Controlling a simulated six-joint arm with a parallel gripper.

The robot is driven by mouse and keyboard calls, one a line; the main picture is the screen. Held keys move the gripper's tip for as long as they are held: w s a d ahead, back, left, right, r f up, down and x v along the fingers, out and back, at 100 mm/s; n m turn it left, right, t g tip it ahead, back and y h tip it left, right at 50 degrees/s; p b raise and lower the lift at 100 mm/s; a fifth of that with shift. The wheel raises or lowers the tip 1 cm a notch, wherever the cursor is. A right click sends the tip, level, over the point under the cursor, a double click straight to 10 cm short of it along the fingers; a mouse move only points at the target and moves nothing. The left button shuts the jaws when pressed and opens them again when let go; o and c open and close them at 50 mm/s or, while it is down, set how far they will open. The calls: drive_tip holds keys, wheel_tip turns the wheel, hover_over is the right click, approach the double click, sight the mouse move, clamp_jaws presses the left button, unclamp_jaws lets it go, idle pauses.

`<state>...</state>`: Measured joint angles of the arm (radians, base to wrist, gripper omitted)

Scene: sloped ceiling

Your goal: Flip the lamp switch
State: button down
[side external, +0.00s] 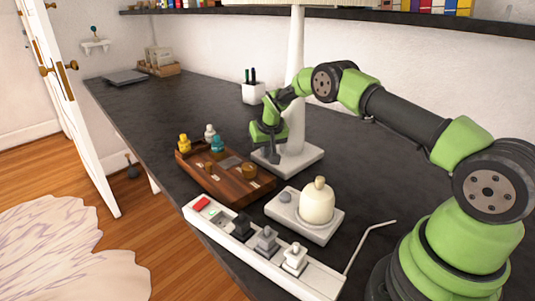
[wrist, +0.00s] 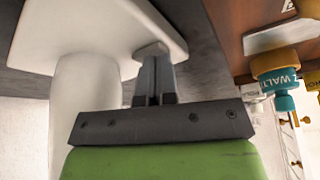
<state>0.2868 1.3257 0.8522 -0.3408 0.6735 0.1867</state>
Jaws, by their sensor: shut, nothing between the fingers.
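The white lamp has a tall post (side external: 296,80) on a flat square base (side external: 312,160), its top cut off by the picture edge. In the wrist view the base (wrist: 60,28) and post (wrist: 85,90) fill the upper left. My gripper (side external: 273,158) points down at the left side of the base. In the wrist view my gripper (wrist: 154,62) is shut, with nothing between its fingers. Its tips are at a small pale rounded piece (wrist: 150,48) on the base edge, which looks like the switch. The tips cover part of it; I cannot tell whether they touch or its position.
A wooden tray (side external: 258,190) with small bottles stands close left of the base. In front are a white holder with a cream bottle (side external: 317,202) and a power strip (side external: 205,225) with plugs. A pen cup (side external: 254,93) stands behind.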

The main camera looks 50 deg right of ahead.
drive_tip(key=shift+r, duration=3.45)
drive_tip(key=shift+a, duration=0.1)
drive_tip(key=s+a+r+m+y, duration=0.2)
drive_tip(key=s+a+r, duration=0.2)
drive_tip(key=a+r, duration=0.35)
drive_tip(key=s+a+r+m+y, duration=0.2)
drive_tip(key=s+a+r, duration=0.2)
drive_tip(key=a+r, duration=0.35)
drive_tip(key=s+a+r+n+t, duration=0.1)
drive_tip(key=s+r+n, duration=0.1)
drive_tip(key=s+r, duration=0.3)
drive_tip(key=s+a+r+n, duration=0.1)
drive_tip(key=s+r, duration=0.1)
drive_tip(key=s, duration=0.5)
drive_tip(key=s+a+f+n+t, duration=0.1)
drive_tip(key=s+f+n+t, duration=0.1)
drive_tip(key=s, duration=1.1)
drive_tip(key=shift+n, duration=0.5)
